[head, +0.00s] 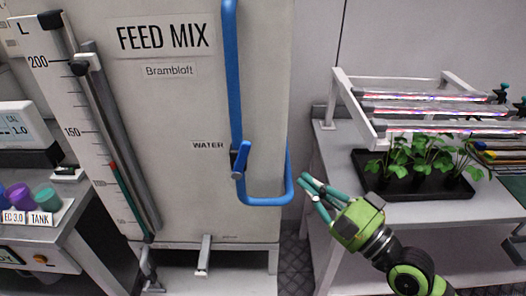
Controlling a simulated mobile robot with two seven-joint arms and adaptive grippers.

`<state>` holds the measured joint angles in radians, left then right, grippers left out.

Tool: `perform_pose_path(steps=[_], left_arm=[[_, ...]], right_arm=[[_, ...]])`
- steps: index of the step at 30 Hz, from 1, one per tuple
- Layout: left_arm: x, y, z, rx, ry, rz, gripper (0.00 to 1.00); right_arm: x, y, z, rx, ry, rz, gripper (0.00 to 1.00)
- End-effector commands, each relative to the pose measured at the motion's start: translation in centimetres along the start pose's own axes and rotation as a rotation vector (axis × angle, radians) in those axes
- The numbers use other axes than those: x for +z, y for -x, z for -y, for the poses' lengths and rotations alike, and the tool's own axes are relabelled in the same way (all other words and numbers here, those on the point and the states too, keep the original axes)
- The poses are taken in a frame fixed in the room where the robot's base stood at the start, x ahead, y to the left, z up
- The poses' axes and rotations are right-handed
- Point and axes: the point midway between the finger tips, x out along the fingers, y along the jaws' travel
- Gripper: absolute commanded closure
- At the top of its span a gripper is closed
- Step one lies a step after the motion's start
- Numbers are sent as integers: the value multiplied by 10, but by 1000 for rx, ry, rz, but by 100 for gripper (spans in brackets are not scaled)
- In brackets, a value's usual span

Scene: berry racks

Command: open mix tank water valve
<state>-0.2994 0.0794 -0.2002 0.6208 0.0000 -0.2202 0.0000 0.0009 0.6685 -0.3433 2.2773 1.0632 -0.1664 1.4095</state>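The mix tank (180,110) is a large pale box labelled FEED MIX and Brambloft. A blue water pipe (234,75) runs down its front and loops round the right edge. The water valve's blue lever (241,160) sits on this pipe beside the WATER label (208,145). The lever stands nearly upright, tilted slightly, roughly along the pipe. My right gripper (301,183) is right of the pipe's loop, apart from the lever. Its teal fingers point left with a gap between them, and nothing is held. My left gripper is not in view.
A level gauge (92,130) runs down the tank's left side. A bench (325,150) at right holds a white rack (368,125) and a black tray (366,180) of seedlings. A table (75,192) with coloured caps stands at left. Floor (292,260) shows between tank and bench.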

Motion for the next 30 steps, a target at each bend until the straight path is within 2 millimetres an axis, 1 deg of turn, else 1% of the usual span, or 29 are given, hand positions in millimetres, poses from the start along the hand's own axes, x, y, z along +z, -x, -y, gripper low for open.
perform_pose_path(steps=[1,6,8,9,12,15,19,30], left_arm=[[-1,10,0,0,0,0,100],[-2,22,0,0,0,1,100],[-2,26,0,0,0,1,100],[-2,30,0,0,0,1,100],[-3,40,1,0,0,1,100],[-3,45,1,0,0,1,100],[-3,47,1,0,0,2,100],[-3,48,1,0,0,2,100]], right_arm=[[2,-14,7,-7,-3,1,100],[1,-51,5,-4,0,1,100],[1,-63,5,-3,0,1,100],[4,-69,5,-1,-2,2,100],[16,-79,5,-1,-4,0,100],[23,-86,3,0,-2,0,100],[28,-90,1,1,1,-1,100],[28,-91,0,2,3,-1,100]])
